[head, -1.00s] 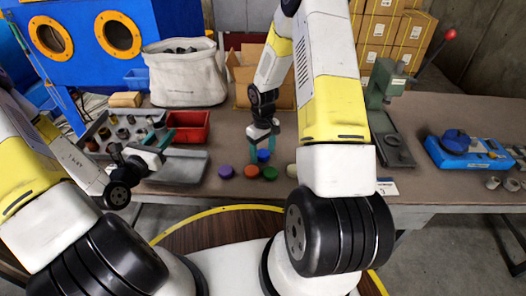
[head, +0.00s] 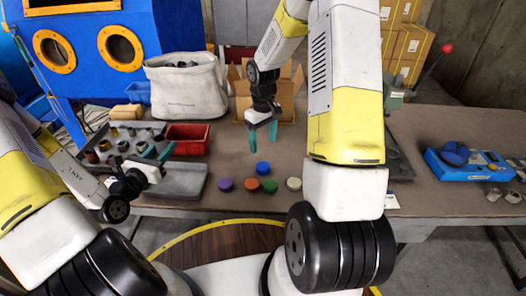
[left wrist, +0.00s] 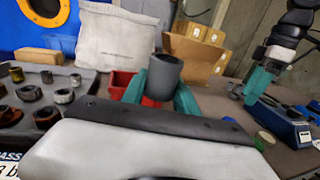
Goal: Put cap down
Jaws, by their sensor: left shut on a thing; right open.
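Several round caps stand in a small group on the brown table: a blue cap (head: 263,168), a purple cap (head: 225,184), an orange-red cap (head: 251,184), a green cap (head: 270,187) and a cream cap (head: 293,184). My right gripper (head: 262,144) is open and empty above the blue cap, fingers pointing down, apart from it. My left gripper (head: 157,153) is over the grey tray at the left. In the left wrist view its teal fingers are shut on a dark grey cylinder (left wrist: 165,75), held upright. The cylinder is hard to make out in the head view.
A dark tray with several metal fittings (head: 122,146) and a red bin (head: 188,139) are at the left. A white fabric bin (head: 187,88) and a cardboard box (head: 285,105) stand behind. A blue device (head: 466,163) is at the right.

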